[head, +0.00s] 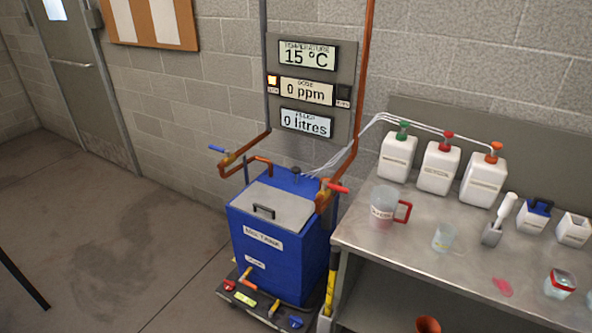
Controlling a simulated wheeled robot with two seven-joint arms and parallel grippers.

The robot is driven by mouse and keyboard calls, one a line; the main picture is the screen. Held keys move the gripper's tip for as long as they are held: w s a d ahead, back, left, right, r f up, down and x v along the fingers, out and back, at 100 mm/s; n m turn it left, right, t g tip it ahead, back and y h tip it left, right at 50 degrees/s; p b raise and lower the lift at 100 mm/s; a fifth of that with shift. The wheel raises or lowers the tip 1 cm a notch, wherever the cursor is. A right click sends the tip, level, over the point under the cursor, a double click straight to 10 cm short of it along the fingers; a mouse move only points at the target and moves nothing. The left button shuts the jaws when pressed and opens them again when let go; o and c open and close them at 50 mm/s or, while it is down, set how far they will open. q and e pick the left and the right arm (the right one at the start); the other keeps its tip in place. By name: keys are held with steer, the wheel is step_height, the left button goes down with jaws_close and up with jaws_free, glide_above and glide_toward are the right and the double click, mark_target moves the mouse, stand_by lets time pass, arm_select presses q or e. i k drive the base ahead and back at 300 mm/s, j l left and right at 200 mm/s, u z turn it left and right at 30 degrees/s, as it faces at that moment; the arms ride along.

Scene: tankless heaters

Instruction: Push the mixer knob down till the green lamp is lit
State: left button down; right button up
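The blue mix tank (285,258) stands on the floor beside the steel bench, with a grey lid and handle on top. A small dark knob (296,171) stands up at the back of the tank top; it may be the mixer knob, but its label is too small to read. On the wall panel (350,60) an amber lamp (272,81) is lit at the left, and a lamp at the right (343,92) is dark. I see no lit green lamp. Neither of my grippers is in view.
Copper pipes with a blue-handled valve (217,149) and a red-handled valve (337,187) flank the tank top. Thin hoses run to white canisters (437,168) on the bench (400,255). A jug (383,205) stands near its left edge. Floor left of the tank is clear.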

mark_target(295, 170)
steer(key=i+j+z, duration=0.15)
steer(key=z, duration=0.35)
steer(key=i+j+z, duration=0.1)
steer(key=z, duration=0.4)
steer(key=i+j+z, duration=0.1)
steer(key=j, duration=0.4)
steer(key=i+j+z, duration=0.1)
steer(key=j, duration=0.4)
steer(key=i+j+z, duration=0.1)
steer(key=j, duration=0.4)
steer(key=i+j+z, duration=0.1)
steer(key=j, duration=0.4)
steer(key=i, duration=0.05)
